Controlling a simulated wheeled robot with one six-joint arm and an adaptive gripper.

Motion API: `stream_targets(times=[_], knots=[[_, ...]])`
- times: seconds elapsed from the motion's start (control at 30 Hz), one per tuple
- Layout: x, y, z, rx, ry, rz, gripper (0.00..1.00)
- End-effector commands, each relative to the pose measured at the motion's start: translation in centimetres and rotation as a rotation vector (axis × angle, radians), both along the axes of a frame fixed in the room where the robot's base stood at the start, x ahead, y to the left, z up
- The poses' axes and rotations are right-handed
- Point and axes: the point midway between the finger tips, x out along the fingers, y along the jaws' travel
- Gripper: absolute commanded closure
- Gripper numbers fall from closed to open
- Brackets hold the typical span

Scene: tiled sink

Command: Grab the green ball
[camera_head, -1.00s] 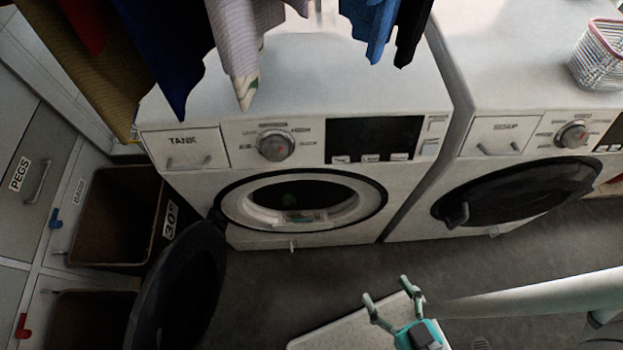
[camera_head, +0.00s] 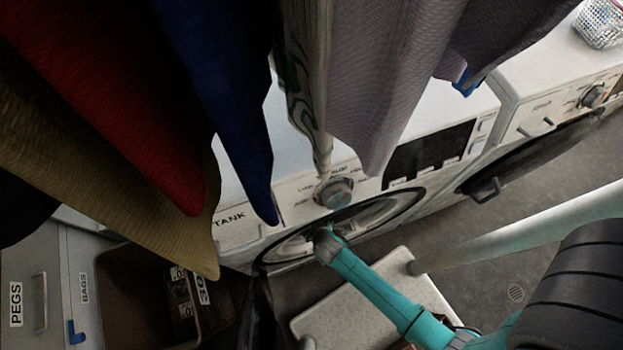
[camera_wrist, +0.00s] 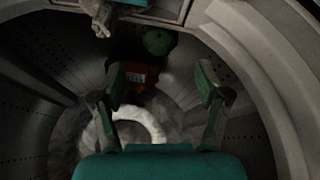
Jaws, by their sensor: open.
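The green ball (camera_wrist: 160,41) is in the wrist view, near the top middle, inside the washing machine drum, beyond my fingertips. My gripper (camera_wrist: 160,84) is open, with its two fingers apart and pointing into the drum. The ball shows between and above the fingertips, apart from them. In the head view, my teal arm reaches into the open door of the left washing machine (camera_head: 404,203); my fingers and the ball are hidden there.
An orange-red item (camera_wrist: 139,77) and a pale ring-like shape (camera_wrist: 139,122) are in the drum. The drum rim (camera_wrist: 262,62) curves close on the right. Hanging clothes (camera_head: 375,75) block much of the head view. A white speckled board (camera_head: 372,305) lies below my arm.

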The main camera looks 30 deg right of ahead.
Motion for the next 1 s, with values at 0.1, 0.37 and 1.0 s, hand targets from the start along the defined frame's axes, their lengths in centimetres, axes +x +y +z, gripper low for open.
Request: stream_targets(times=[0.1,0.37,1.0], knots=[[1.8,0.3,-0.8,-0.024,0.04,-0.017,0.25],[3.1,0.2,-2.4,-0.045,0.071,-0.032,0.25],[5.1,-0.9,-7.8,-0.042,0.069,-0.031,0.25]])
